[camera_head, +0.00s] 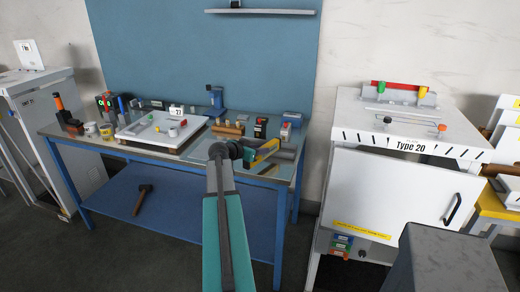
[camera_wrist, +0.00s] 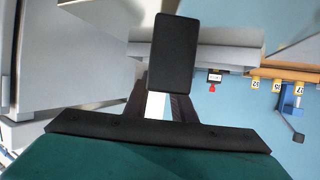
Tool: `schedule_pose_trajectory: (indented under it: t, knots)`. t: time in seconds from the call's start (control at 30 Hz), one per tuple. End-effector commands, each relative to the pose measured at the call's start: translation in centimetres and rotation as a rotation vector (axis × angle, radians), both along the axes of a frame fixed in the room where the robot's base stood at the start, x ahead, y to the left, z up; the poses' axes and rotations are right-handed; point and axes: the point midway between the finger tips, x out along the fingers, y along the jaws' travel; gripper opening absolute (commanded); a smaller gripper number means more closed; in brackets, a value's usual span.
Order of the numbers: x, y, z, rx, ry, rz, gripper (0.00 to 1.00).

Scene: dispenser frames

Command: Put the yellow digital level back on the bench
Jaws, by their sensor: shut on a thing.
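My gripper (camera_head: 250,154) is at the end of my teal arm, over the front right part of the bench (camera_head: 215,147) in the head view. A yellow bar, the digital level (camera_head: 267,150), shows at the jaws, slanting up to the right, and the gripper is shut on it. Dark parts of the gripper cover its near end. In the wrist view, black gripper parts fill the middle, and I cannot make out the level clearly. Whether the level touches the bench top is not clear.
A white tray (camera_head: 135,134) with small parts lies on the bench's left half. Several tools and blocks, including a blue device (camera_head: 216,101), stand along the back. A white Type 20 cabinet (camera_head: 390,190) stands right of the bench. A hammer (camera_head: 142,198) lies on the lower shelf.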

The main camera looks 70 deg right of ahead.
Motion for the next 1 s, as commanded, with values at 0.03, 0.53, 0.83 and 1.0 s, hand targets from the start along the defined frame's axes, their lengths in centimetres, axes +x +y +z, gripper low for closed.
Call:
schedule_pose_trajectory:
  t: [0.03,0.53,0.83,1.0]
  knots:
    - [0.01,-0.01,0.02,-0.001,0.000,0.000,0.00]
    - [0.01,-0.01,-0.39,-0.001,0.000,0.000,0.00]
    - [0.00,0.00,-0.45,0.000,0.000,0.000,0.42]
    - [0.00,0.00,-0.45,0.000,0.000,0.000,0.42]
